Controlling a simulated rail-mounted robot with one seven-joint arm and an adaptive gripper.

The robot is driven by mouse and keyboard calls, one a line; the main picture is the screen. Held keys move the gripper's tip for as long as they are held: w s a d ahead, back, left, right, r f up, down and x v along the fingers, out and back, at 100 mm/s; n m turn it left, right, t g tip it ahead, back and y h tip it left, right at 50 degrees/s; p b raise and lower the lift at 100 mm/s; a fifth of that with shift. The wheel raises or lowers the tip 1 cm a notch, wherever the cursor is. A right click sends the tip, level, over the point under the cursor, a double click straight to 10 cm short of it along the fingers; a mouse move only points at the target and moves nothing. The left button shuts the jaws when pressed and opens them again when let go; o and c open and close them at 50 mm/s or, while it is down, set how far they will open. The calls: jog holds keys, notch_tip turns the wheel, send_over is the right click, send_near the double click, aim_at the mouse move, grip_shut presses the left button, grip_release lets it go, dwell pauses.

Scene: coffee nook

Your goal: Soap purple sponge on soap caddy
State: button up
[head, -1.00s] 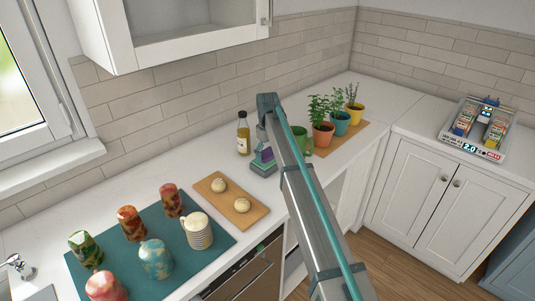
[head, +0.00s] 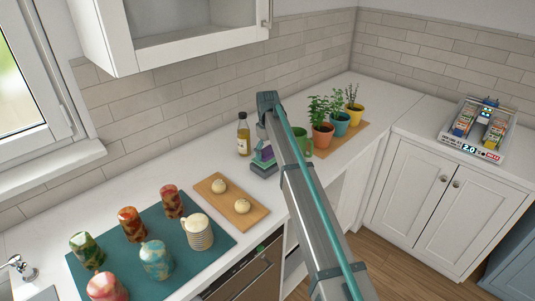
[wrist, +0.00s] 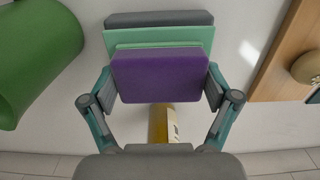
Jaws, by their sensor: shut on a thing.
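My gripper (wrist: 160,88) is shut on the purple sponge (wrist: 160,77), with one finger at each short side. In the wrist view a light green slab (wrist: 158,36) and a dark grey slab (wrist: 158,18) show under and beyond the sponge; they appear to be the soap caddy. In the head view this stack stands on the white counter, with the grey base (head: 264,171) lowest and the purple sponge (head: 265,153) near the top. My arm partly covers it. I cannot tell whether the sponge touches the green layer.
An oil bottle (head: 243,137) stands close behind the stack. A green mug (head: 304,141) stands to its right, beside several potted herbs. A wooden board (head: 231,204) with two buns lies to the left, then a teal mat (head: 190,262) with several cups.

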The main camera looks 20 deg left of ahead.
aim_at(268, 151)
jog(key=shift+r+p, duration=1.2)
jog(key=shift+r, duration=1.7)
